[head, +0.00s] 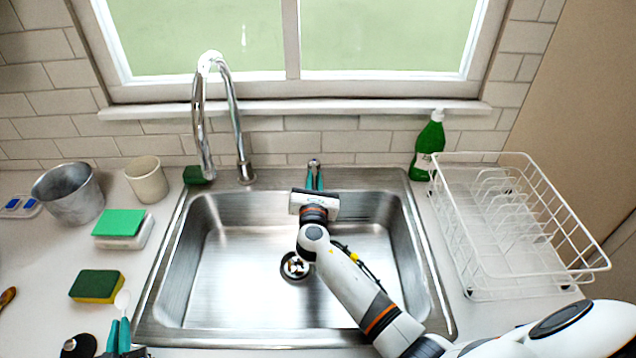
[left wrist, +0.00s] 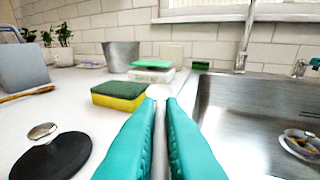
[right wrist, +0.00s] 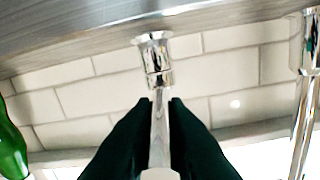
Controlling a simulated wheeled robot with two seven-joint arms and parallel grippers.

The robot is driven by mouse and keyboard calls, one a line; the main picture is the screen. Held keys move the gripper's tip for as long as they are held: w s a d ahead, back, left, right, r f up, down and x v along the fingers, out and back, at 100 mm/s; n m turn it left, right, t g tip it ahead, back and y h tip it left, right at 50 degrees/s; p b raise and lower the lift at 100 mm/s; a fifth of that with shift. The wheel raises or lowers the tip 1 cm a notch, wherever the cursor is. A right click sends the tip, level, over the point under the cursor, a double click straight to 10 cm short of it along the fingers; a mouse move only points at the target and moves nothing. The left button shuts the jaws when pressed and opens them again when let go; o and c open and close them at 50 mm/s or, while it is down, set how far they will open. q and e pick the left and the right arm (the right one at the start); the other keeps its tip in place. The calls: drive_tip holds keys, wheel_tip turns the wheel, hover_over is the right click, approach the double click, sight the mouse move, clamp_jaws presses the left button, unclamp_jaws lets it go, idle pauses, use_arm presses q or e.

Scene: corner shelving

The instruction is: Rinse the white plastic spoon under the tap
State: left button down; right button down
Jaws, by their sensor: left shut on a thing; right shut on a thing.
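The white plastic spoon (head: 122,299) is in my left gripper (head: 119,330), over the counter just left of the sink. Its bowl points up past the fingertips; the left wrist view also shows the spoon (left wrist: 158,91), its handle between the teal fingers. The chrome tap (head: 228,90) arches over the sink's back left; I see no water under its spout. My right gripper (head: 314,182) is behind the sink (head: 230,265), shut on the tap's separate chrome lever (head: 314,164). In the right wrist view the lever (right wrist: 159,125) is between the dark fingers.
Left counter: a yellow-green sponge (head: 97,286), a green-topped white block (head: 120,225), a metal pot (head: 70,193) and a cup (head: 147,179). Right: a green bottle (head: 428,147) and a white dish rack (head: 510,230). My right arm crosses the empty basin.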

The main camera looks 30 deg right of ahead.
use_arm(q)
drive_tip(key=shift+d, duration=0.1)
use_arm(e)
drive_tip(key=c, duration=1.8)
unclamp_jaws()
drive_tip(key=o, duration=0.4)
drive_tip(key=shift+c, duration=0.2)
use_arm(q)
drive_tip(key=shift+r, duration=0.1)
